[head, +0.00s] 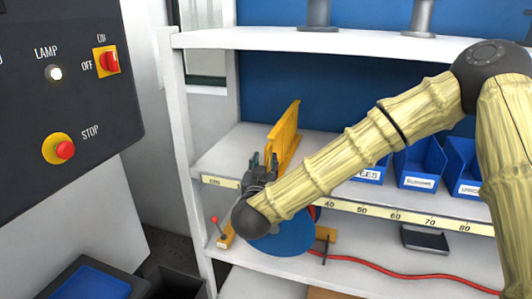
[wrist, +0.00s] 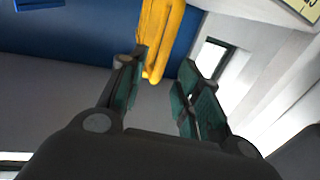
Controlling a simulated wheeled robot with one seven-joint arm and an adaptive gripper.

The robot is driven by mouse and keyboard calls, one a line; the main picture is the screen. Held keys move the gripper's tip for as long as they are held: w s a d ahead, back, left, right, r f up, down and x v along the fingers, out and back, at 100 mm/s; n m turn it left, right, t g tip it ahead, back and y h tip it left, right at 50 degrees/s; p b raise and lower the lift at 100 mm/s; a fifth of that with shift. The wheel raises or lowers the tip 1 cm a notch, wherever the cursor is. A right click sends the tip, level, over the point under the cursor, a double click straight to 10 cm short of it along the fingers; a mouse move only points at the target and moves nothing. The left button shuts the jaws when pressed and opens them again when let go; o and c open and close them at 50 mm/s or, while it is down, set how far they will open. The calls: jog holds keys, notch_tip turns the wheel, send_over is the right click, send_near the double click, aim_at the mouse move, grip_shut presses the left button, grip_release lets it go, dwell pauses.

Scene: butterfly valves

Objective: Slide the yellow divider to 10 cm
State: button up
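The yellow divider (head: 284,132) stands upright on the middle shelf, near its left end. It also shows in the wrist view (wrist: 160,38), ahead of my fingers and in the gap between the fingertips. My gripper (head: 262,160) is at the divider's front end, by the shelf's front edge. In the wrist view my gripper (wrist: 165,75) is open, with nothing held; I cannot tell whether a fingertip touches the divider. The scale strip (head: 397,214) on the shelf edge reads 40 to 80 to the right. My gripper and arm hide its lower numbers.
Blue labelled bins (head: 418,162) stand on the shelf to the right. A blue disc (head: 285,240) and a red hose (head: 400,273) are below. A control panel (head: 65,75) with a lamp and switches is at the left. The left shelf post (head: 183,120) is close by.

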aim_at(267, 158)
jog(key=shift+w+d+p, duration=0.15)
jog(key=shift+w+p, duration=0.2)
jog(key=shift+w, duration=0.85)
jog(key=shift+w+d+p, duration=0.15)
jog(key=shift+w+p, duration=0.2)
jog(key=shift+w, duration=0.8)
jog(key=shift+c, duration=0.2)
grip_shut()
